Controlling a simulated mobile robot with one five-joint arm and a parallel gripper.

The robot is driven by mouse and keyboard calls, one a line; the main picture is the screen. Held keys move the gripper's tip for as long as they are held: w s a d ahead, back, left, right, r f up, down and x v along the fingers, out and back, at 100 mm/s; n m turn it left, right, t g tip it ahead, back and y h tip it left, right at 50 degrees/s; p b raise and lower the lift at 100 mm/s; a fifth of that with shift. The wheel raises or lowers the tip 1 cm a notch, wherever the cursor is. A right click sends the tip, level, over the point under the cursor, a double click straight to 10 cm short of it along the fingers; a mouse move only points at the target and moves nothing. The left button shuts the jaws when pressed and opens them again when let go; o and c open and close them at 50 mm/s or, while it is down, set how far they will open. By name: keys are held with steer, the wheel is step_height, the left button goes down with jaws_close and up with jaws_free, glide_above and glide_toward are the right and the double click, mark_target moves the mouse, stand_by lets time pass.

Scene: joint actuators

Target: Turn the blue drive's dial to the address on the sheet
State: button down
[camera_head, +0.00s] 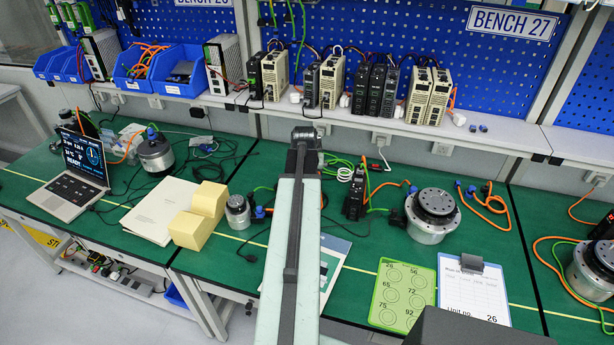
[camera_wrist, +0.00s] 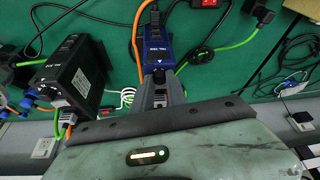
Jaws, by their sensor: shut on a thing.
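The blue drive (camera_wrist: 157,55) is at the top middle of the wrist view, with an orange cable at its far end. My gripper (camera_wrist: 158,80) is shut at the drive's near end, where the dial is hidden behind the fingers. The dial's setting cannot be read. In the head view my arm covers the blue drive. A white sheet on a clipboard (camera_head: 472,290) lies on the bench at the right and reads "Unit no. 26". A green card (camera_head: 403,296) beside it shows dial drawings labelled 26, 56, 65, 72, 75 and 92.
A black drive (camera_wrist: 72,82) stands left of the blue one in the wrist view, with cables around it. In the head view a round actuator (camera_head: 432,215) stands right of my arm, and yellow blocks (camera_head: 190,231) and a laptop (camera_head: 72,185) are at the left.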

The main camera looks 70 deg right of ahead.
steer(key=c, duration=1.3)
jaws_free()
steer(key=p+v, duration=0.7)
steer(key=v, duration=0.1)
steer(key=shift+f, duration=0.1)
